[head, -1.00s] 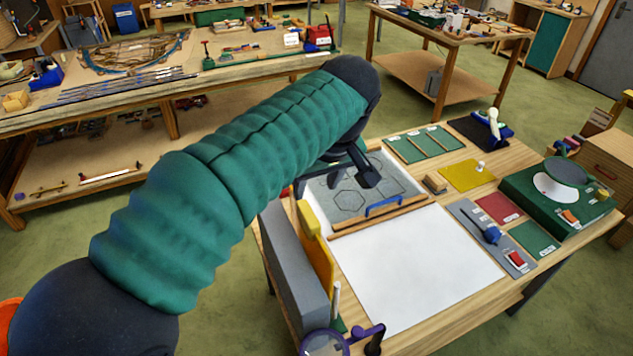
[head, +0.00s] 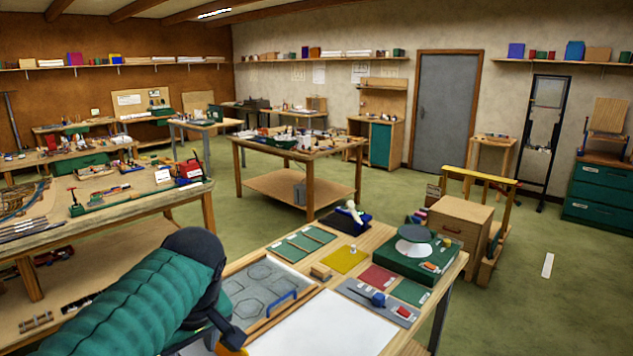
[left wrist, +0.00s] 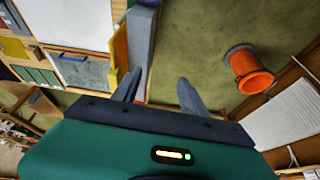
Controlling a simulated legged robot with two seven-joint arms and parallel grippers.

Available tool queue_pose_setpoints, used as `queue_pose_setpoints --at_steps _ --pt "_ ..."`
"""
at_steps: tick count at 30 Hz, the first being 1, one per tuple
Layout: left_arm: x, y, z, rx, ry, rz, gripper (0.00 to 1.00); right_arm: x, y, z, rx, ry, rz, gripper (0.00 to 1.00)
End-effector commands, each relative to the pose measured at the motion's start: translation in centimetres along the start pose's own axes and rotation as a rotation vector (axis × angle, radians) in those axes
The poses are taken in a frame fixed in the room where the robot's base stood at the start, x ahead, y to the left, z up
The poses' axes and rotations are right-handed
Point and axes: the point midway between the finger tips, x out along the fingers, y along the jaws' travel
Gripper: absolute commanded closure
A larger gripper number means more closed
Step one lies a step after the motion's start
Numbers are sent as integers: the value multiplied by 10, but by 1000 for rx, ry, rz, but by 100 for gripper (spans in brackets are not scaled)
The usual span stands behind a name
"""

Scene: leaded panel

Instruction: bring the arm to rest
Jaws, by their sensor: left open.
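My left arm, in a green sleeve, comes in from the lower left in the head view, beside the near workbench (head: 452,262). In the left wrist view my left gripper (left wrist: 157,88) is open, with its two dark fingers apart and nothing between them. Beyond the fingers are a grey box side (left wrist: 141,38) with a yellow piece (left wrist: 120,55), and green floor (left wrist: 195,40). I cannot tell how close the fingers are to the box. My right gripper is not in view.
The bench holds a grey patterned panel (head: 262,290) with a blue handle, a white sheet (head: 325,328), coloured glass pieces and a green grinder-like machine (head: 410,258). An orange cone-like object (left wrist: 250,72) stands on the floor. Open floor lies right of the bench.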

Motion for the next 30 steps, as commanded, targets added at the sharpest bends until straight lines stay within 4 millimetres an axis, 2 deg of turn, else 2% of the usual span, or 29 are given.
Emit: queue_pose_setpoints --at_steps 5,11,17,21,25,30 --pt "40 -2 20 115 -34 27 49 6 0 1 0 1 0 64" --pt "98 -10 56 288 -82 78 49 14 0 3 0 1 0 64" --pt "173 -33 117 503 -126 158 49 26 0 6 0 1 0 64" --pt "224 -64 172 658 -138 215 49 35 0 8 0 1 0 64" --pt "242 -82 198 738 -128 239 49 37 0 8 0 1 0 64" --pt "242 -84 201 752 -122 243 49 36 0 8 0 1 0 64"
